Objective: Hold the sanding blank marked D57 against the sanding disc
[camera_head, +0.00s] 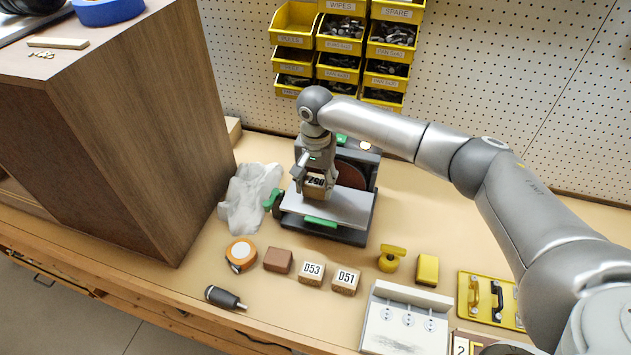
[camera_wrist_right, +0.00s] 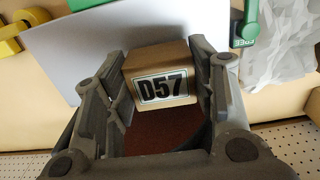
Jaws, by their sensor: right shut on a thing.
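The sanding blank marked D57 (camera_head: 315,183) is a small tan block with a white label, over the sander's grey table (camera_head: 335,207). My right gripper (camera_head: 318,192) is shut on it. In the right wrist view the D57 blank (camera_wrist_right: 161,88) sits between the two fingers of the right gripper (camera_wrist_right: 160,75), its label towards the camera. The reddish-brown sanding disc (camera_head: 352,176) stands upright behind the table; part of it also shows below the blank in the wrist view (camera_wrist_right: 165,137). I cannot tell whether blank and disc touch. My left gripper is not in view.
Blocks D53 (camera_head: 312,273) and D51 (camera_head: 346,280), a brown block (camera_head: 278,260) and a tape measure (camera_head: 240,254) lie in front of the sander. Bare bench shows right of the sander.

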